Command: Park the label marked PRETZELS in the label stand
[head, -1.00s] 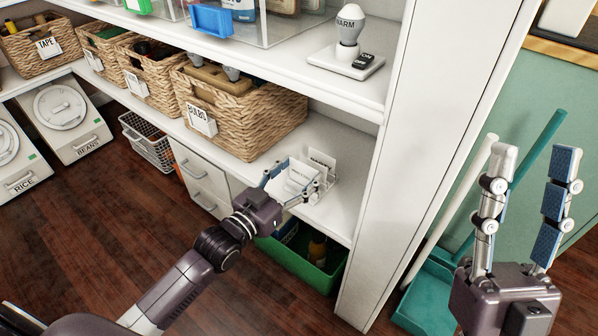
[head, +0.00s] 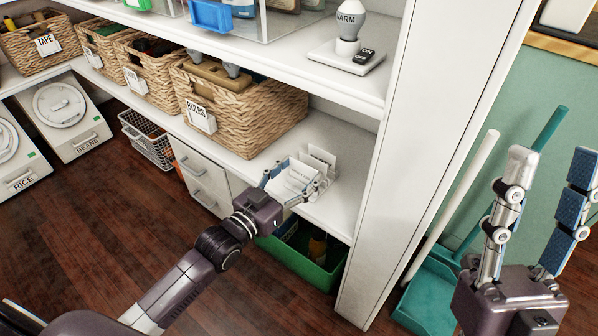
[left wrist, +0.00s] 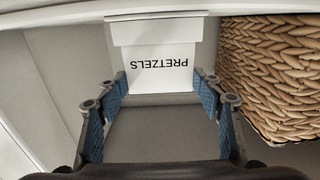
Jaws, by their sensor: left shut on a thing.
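The PRETZELS label (left wrist: 160,72) is a white card with black text, upside down in the left wrist view. My left gripper (left wrist: 159,88) is shut on it, with blue-padded fingers at either side of its lower part. In the head view the gripper (head: 292,184) holds the white card (head: 297,177) over the lower shelf. The white label stand (head: 321,158) is on that shelf just behind the card. I cannot tell whether card and stand touch. My right gripper (head: 546,195) is open and empty at the right.
A wicker BULBS basket (head: 250,118) stands left of the stand. The shelf's white side panel (head: 425,150) rises to the right. A green crate (head: 312,262) is below, and the upper shelf with a lamp (head: 350,25) is above.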

